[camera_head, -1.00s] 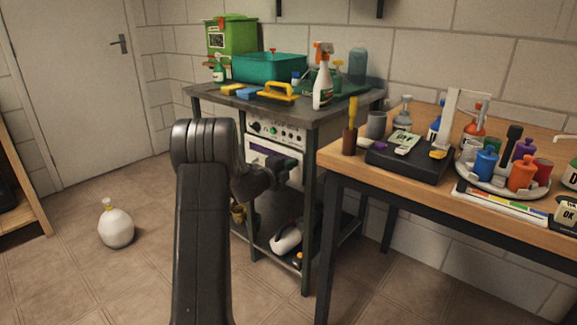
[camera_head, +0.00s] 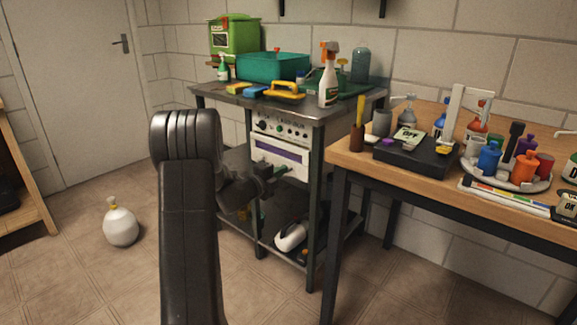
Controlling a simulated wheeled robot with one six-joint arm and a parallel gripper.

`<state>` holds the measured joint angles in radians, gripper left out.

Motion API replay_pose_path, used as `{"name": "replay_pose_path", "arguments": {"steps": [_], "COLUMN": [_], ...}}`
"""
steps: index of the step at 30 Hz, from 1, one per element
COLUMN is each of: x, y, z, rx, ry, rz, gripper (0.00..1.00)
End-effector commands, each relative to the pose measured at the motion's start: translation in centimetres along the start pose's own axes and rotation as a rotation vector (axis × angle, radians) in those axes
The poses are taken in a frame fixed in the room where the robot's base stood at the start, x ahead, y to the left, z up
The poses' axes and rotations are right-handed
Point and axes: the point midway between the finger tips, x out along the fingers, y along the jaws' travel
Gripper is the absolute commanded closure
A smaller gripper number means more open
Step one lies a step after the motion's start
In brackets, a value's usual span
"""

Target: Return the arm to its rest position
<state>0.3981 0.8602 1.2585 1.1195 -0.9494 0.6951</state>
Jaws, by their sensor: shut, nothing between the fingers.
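My arm (camera_head: 188,235) rises from the bottom edge, left of the middle, and bends at a ribbed dark joint. Its wrist turns off to the right, and my gripper (camera_head: 274,172) is at the end, small and dark. The gripper is shut and holds nothing that I can see. It shows in front of the metal cart's lower part and the white-fronted appliance (camera_head: 280,160). The fingertips are hard to make out against the dark cart. I cannot tell how far they are from it.
The metal cart (camera_head: 225,92) carries a teal bin (camera_head: 272,67), a green box (camera_head: 235,38) and a spray bottle (camera_head: 328,80). A wooden table (camera_head: 352,160) with several bottles stands right. A white bag (camera_head: 121,226) is on the floor at left; the floor around it is clear.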

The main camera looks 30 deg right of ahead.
Motion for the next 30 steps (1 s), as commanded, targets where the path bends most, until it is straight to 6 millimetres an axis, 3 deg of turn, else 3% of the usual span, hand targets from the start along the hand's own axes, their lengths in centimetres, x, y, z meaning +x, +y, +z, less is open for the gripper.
{"name": "replay_pose_path", "arguments": {"steps": [6,12,23,30], "x": [-3.6,-5.0,-4.9,-2.4], "y": [-0.1,0.0,0.1,0.3], "z": [0.1,0.0,0.0,-0.1], "rx": [-0.001,-0.001,-0.001,0.002], "ry": [-0.002,-0.001,0.000,0.003], "rz": [0.001,0.001,0.001,0.000], "gripper": [1.00,1.00,1.00,1.00]}}
